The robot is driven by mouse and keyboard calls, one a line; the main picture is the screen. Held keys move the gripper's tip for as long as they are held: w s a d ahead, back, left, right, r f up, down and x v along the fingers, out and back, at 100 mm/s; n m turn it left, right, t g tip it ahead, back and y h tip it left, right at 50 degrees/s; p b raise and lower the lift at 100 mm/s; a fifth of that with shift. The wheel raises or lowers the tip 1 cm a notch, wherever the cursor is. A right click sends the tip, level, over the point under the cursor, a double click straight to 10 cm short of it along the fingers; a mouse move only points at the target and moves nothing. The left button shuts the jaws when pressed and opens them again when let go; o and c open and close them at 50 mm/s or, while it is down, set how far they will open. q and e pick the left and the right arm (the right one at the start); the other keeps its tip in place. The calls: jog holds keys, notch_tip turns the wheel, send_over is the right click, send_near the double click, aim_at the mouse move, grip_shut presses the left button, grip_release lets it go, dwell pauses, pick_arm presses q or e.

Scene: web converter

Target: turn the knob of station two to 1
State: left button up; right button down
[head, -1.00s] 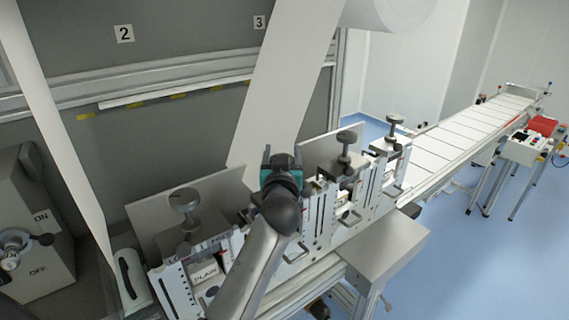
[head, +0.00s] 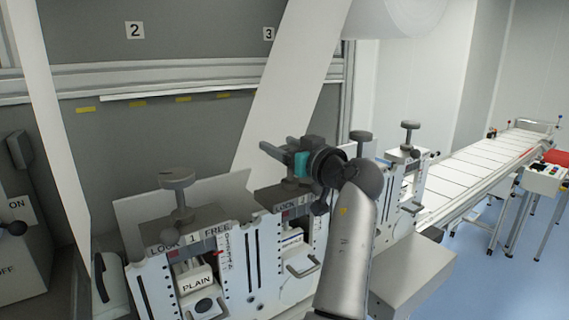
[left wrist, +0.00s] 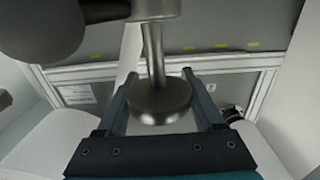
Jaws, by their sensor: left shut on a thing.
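My left gripper (head: 282,149) comes over the second station from the left in the head view, its fingers pointing left. In the left wrist view, a round grey metal knob (left wrist: 160,103) with a narrow stem sits between the two dark fingers, which are shut on it. In the head view, the gripper hides this knob, and its pointer cannot be made out. The block under it (head: 275,200) carries a partly covered label starting LOCK. The leftmost station has its own knob (head: 177,180) and a LOCK 1 FREE label (head: 188,240). My right gripper is not in view.
Two more knobs stand to the right, one just behind my arm (head: 361,137) and one farther right (head: 410,127). Wall plates read 2 (head: 134,30) and 3 (head: 268,34). A white web (head: 290,90) hangs behind the gripper. A conveyor (head: 480,165) runs off right.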

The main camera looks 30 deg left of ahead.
pick_arm(q)
jog(key=shift+s+a+n+g+y+b, duration=0.15)
jog(key=shift+n+g+y+b, duration=0.1)
jog(key=shift+n+g+b, duration=0.35)
jog(key=shift+s+d+n+g+y+b, duration=0.1)
jog(key=shift+n+g+y+b, duration=0.2)
jog(key=shift+g+b, duration=0.35)
jog(key=o, duration=1.4)
jog(key=shift+c, duration=0.2)
jog(key=shift+a, duration=0.1)
